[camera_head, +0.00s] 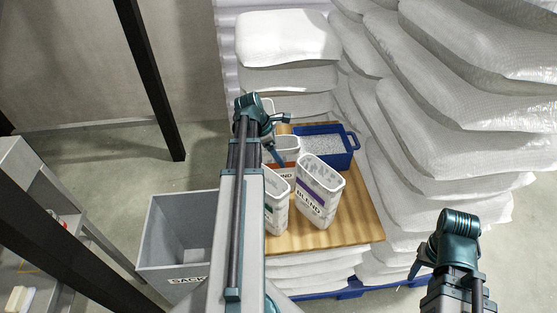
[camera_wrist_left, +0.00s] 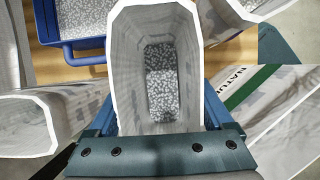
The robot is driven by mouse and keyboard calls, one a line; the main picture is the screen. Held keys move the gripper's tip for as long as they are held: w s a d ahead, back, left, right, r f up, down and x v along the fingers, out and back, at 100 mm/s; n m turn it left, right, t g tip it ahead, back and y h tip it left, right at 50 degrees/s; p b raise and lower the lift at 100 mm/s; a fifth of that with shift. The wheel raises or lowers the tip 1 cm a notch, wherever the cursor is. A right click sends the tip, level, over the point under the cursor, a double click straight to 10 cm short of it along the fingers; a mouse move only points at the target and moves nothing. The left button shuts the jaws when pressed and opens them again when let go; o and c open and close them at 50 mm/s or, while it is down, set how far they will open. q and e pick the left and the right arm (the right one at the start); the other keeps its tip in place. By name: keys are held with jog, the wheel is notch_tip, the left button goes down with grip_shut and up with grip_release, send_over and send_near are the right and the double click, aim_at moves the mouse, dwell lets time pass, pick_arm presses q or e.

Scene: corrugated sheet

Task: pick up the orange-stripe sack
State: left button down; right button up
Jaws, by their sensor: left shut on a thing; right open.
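The orange-stripe sack (camera_head: 288,157) is a white open-topped sack standing among other sacks on a wooden board (camera_head: 345,232). My left gripper (camera_head: 276,156) is shut on it; my arm hides part of it. In the left wrist view the same sack (camera_wrist_left: 122,70) sits between the fingers, its mouth open, with grey speckled granules inside. Its stripe does not show there. I cannot tell whether its base is off the board. My right gripper (camera_head: 416,268) is open and empty at the lower right, away from the sacks.
A purple-stripe sack (camera_head: 320,190) and a green-stripe sack (camera_head: 277,207) stand close in front. A blue tray (camera_head: 348,154) of granules is behind. A grey bin (camera_head: 165,232) stands at left. Piled white sacks (camera_head: 450,130) crowd the right and back.

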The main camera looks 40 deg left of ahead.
pick_arm(q)
jog(key=shift+f, duration=0.35)
pick_arm(e)
jog(key=shift+f, duration=0.35)
pick_arm(q)
jog(key=shift+f, duration=0.15)
grip_release()
pick_arm(e)
jog(key=shift+f, duration=0.15)
